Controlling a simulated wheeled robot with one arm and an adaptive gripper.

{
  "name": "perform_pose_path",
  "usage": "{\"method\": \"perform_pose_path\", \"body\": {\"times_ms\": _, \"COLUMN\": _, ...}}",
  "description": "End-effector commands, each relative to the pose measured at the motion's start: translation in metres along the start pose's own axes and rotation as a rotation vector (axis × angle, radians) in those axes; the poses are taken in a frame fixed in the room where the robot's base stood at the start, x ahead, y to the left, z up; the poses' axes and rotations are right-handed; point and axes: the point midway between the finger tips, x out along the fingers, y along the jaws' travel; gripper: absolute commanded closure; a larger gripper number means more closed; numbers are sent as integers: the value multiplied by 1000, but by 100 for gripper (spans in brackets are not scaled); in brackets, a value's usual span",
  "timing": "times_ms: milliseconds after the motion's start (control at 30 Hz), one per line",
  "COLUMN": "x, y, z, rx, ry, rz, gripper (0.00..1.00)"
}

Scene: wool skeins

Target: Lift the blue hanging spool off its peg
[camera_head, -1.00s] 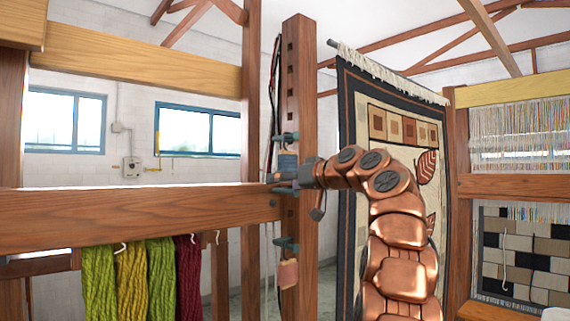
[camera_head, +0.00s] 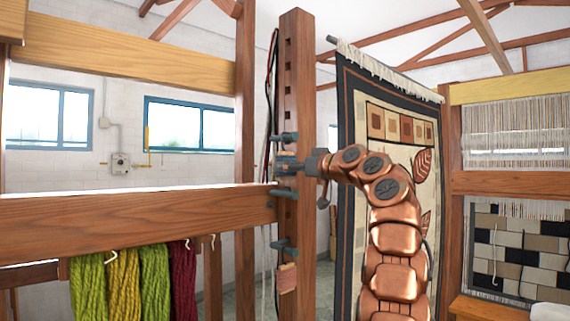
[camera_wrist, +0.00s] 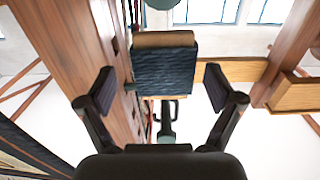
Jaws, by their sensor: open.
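The blue spool (camera_wrist: 163,70), wound with dark blue thread and with a tan end, shows between the two fingers of my gripper (camera_wrist: 158,86) in the wrist view. The fingers stand apart on either side of it, with visible gaps, and do not appear to touch it. A teal peg part (camera_wrist: 167,122) shows below the spool in that picture. In the head view my gripper (camera_head: 290,163) is at the wooden post, at the spool's height, and covers most of the spool. A teal peg (camera_head: 285,137) shows just above it.
The wooden post (camera_head: 297,70) bears a lower teal peg (camera_head: 285,246) with a pinkish spool (camera_head: 287,278) hanging under it. A horizontal beam (camera_head: 130,218) meets the post at left, with several skeins (camera_head: 155,280) hanging below. A rug (camera_head: 350,110) hangs close behind my arm.

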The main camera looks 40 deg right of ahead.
Motion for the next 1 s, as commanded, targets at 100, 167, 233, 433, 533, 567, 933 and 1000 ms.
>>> {"method": "perform_pose_path", "body": {"times_ms": 100, "x": 14, "y": -2, "z": -7, "rx": -1, "ry": 5, "rz": -5, "gripper": 8}}
{"method": "perform_pose_path", "body": {"times_ms": 167, "x": 20, "y": -2, "z": -6, "rx": -2, "ry": 5, "rz": -5, "gripper": 8}}
{"method": "perform_pose_path", "body": {"times_ms": 233, "x": 25, "y": -2, "z": -5, "rx": -1, "ry": 5, "rz": -6, "gripper": 8}}
{"method": "perform_pose_path", "body": {"times_ms": 433, "x": 29, "y": -4, "z": -4, "rx": -4, "ry": 7, "rz": -7, "gripper": 8}}
{"method": "perform_pose_path", "body": {"times_ms": 533, "x": 29, "y": -4, "z": -4, "rx": -4, "ry": 7, "rz": -8, "gripper": 8}}
{"method": "perform_pose_path", "body": {"times_ms": 567, "x": 29, "y": -4, "z": -4, "rx": -3, "ry": 7, "rz": -8, "gripper": 11}}
{"method": "perform_pose_path", "body": {"times_ms": 933, "x": 30, "y": -5, "z": -4, "rx": -3, "ry": 6, "rz": -10, "gripper": 50}}
{"method": "perform_pose_path", "body": {"times_ms": 1000, "x": 30, "y": -5, "z": -4, "rx": -3, "ry": 6, "rz": -10, "gripper": 57}}
